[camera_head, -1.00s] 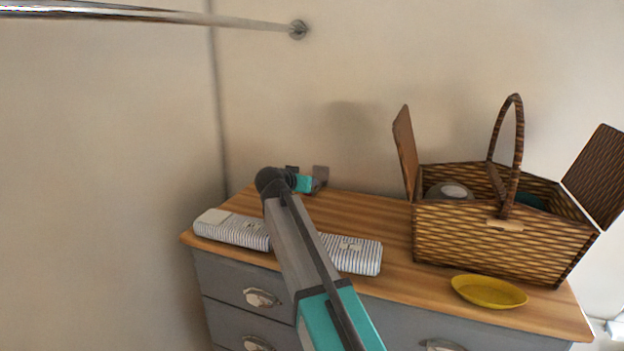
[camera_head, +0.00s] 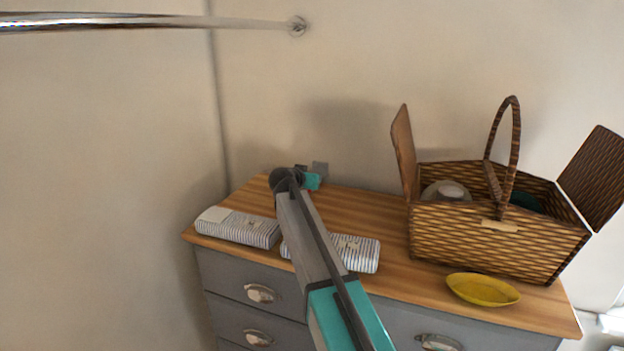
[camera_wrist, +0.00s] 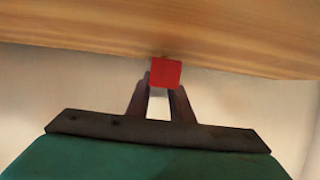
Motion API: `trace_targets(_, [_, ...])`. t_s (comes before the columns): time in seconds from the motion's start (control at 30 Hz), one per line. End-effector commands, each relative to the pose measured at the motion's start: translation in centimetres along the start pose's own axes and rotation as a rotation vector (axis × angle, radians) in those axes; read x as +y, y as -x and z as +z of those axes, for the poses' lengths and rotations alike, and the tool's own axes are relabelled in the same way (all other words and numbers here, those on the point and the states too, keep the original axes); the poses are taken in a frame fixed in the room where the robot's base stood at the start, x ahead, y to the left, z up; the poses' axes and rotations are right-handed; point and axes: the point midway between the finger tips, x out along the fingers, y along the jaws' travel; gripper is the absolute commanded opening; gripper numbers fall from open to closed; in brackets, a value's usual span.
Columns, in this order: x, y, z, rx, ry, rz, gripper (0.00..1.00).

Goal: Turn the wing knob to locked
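My gripper (camera_head: 318,174) is over the back left of the dresser top, close to the wall; my arm link partly hides it in the head view. In the wrist view, a small red square piece (camera_wrist: 166,74) sits at the tips of my gripper (camera_wrist: 163,86). The two dark fingers stand apart with a light gap between them, and the red piece covers their ends. I cannot tell whether they grip it or whether it is part of the wing knob. No wing knob can be made out in the head view.
The wooden dresser top (camera_head: 385,210) carries two striped pouches (camera_head: 238,227) (camera_head: 358,253), an open wicker basket (camera_head: 490,245) and a yellow dish (camera_head: 483,290). A metal rail (camera_head: 150,21) runs above at the left. Clear wood lies between my gripper and the basket.

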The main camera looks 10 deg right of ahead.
Motion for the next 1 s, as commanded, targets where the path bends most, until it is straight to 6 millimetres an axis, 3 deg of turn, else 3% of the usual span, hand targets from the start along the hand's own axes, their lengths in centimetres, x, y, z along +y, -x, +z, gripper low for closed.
trace_targets(0.03, [-0.02,0.02,0.0,0.0,0.0,0.0,0.11])
trace_targets(0.1, [-0.03,0.03,0.0,0.0,0.0,0.0,0.0])
trace_targets(0.57, [0.04,0.07,0.09,-0.001,0.01,-0.019,0.0])
trace_targets(1.0, [0.13,0.13,0.12,-0.001,0.059,-0.146,0.0])
